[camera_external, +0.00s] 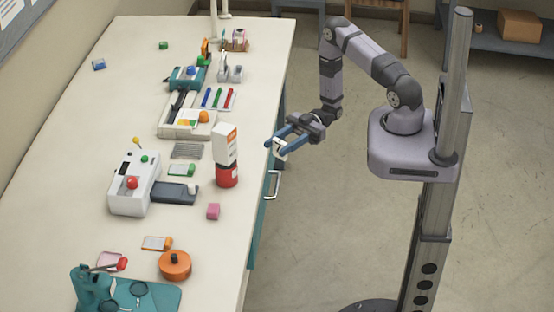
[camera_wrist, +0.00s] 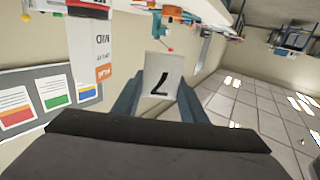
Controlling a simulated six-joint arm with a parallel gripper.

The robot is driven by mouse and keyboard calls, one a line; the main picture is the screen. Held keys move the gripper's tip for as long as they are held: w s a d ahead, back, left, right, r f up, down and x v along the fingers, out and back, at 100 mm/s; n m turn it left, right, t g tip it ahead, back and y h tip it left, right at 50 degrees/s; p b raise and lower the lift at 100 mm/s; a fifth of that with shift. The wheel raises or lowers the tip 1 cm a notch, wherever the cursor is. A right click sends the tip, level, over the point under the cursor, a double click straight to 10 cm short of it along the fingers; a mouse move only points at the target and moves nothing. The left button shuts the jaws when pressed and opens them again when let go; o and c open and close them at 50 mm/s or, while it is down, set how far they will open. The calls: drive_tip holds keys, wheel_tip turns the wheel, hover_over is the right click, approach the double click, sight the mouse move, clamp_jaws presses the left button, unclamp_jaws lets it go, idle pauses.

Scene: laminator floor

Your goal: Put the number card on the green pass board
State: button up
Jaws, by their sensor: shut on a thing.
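My gripper (camera_external: 276,147) is in the air off the right edge of the bench. It is shut on the number card (camera_wrist: 163,76), a pale card with a black 7, held between the two blue-grey fingers in the wrist view. In the external view only a small white part of the card shows between the fingers. A small green-edged board with a white face (camera_external: 182,170) lies on the bench, left of my gripper and beyond the white and red stack. It looks like the green pass board. The card is well apart from it.
A white box with an orange label (camera_external: 225,143) stands on a red cylinder (camera_external: 228,177) between my gripper and the green board. The white laminator (camera_external: 133,184), a pink block (camera_external: 213,211), an orange round pot (camera_external: 174,265) and an orange-edged board (camera_external: 157,243) are nearby.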

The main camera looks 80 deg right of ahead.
sight(274, 154)
drive_tip(key=shift+s+a+r+p, duration=0.1)
drive_tip(key=shift+r+p, duration=0.55)
drive_tip(key=shift+r, duration=0.15)
drive_tip(key=shift+s+a+r+p, duration=0.1)
drive_tip(key=shift+r+p, duration=0.5)
drive_tip(key=shift+r, duration=0.2)
drive_tip(key=shift+f, duration=0.1)
